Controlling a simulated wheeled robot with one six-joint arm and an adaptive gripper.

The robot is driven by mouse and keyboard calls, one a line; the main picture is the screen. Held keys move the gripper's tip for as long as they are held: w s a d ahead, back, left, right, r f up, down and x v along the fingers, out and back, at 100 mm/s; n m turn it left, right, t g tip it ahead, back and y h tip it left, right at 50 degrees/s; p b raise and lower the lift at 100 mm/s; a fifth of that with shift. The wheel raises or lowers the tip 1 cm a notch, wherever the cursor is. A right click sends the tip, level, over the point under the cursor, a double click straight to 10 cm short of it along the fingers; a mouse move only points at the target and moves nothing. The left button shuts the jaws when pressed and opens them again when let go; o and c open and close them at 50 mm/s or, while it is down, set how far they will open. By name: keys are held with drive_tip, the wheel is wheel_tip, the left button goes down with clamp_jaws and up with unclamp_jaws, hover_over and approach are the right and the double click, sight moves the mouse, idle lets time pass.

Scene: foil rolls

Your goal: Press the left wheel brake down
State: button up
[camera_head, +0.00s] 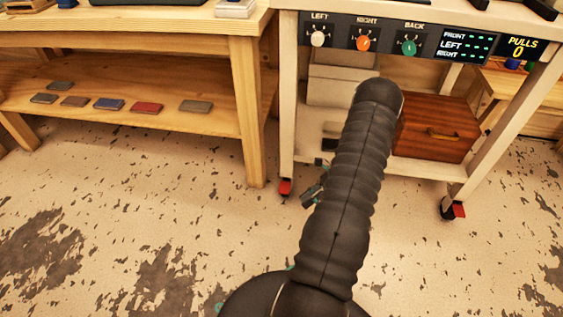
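The cart (285,110) stands on wheels at the right. A red brake pedal, the left wheel brake (285,188), sits at the foot of its left front leg. A second red brake pedal, the right one (459,211), is on the right front wheel. Both look small, and I cannot tell whether either is raised or pressed. My black ribbed arm rises through the middle of the view. A dark piece with teal bits, seemingly part of my gripper (313,189), shows at the arm's left edge, just right of the left brake in the picture. Its fingers are mostly hidden.
The cart's front panel (430,42) has knobs labelled LEFT, RIGHT and BACK, and a display reading PULLS 0. A brown wooden box (436,128) sits on its lower shelf. A wooden workbench (245,110) stands at the left. The worn floor in front is clear.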

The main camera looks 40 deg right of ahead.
drive_tip(key=w+a+r+n+g+h+p, duration=0.1)
drive_tip(key=w+a+r+n, duration=0.1)
drive_tip(key=r, duration=0.7)
drive_tip(key=w+a+r+n+g+h+p, duration=0.1)
drive_tip(key=w+a+r+n+g+h, duration=0.1)
drive_tip(key=a+r+n, duration=0.3)
drive_tip(key=shift+w+r+n, duration=0.3)
drive_tip(key=shift+w+r, duration=0.5)
drive_tip(key=shift+r, duration=1.5)
